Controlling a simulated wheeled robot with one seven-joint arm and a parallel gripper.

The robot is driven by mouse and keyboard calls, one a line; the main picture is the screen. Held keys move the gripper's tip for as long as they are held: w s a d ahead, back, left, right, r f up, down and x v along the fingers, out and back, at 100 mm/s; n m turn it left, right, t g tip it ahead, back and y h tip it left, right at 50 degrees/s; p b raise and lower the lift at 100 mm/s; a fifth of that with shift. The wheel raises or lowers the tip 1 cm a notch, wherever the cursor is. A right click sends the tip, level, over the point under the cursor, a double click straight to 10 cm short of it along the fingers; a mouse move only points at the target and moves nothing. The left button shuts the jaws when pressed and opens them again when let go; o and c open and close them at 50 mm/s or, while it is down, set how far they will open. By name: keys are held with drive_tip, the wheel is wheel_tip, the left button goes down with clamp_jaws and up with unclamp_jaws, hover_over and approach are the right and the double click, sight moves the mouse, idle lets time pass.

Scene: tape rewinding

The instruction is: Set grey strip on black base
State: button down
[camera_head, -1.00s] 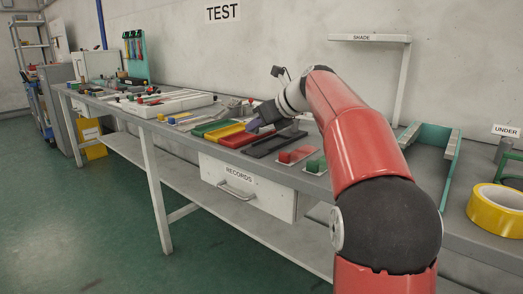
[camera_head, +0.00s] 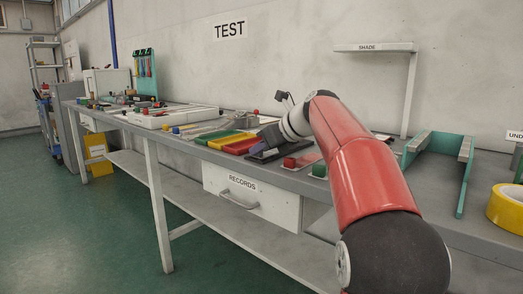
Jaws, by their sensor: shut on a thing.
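I cannot pick out the grey strip for certain.
Red (camera_head: 240,146), yellow (camera_head: 226,139) and green (camera_head: 214,135) trays lie left of the base. Red (camera_head: 290,162) and green (camera_head: 320,170) blocks sit to its right. A teal frame (camera_head: 464,180), a SHADE shelf (camera_head: 374,47) and yellow tape (camera_head: 505,209) stand further right.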

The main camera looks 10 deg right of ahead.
drive_tip(key=c, duration=1.4)
unclamp_jaws()
drive_tip(key=shift+f, duration=0.15)
drive_tip(key=shift+r, duration=0.25)
drive_tip(key=p+v, duration=0.1)
drive_tip(key=v, duration=1.1)
drive_tip(key=shift+p, duration=0.35)
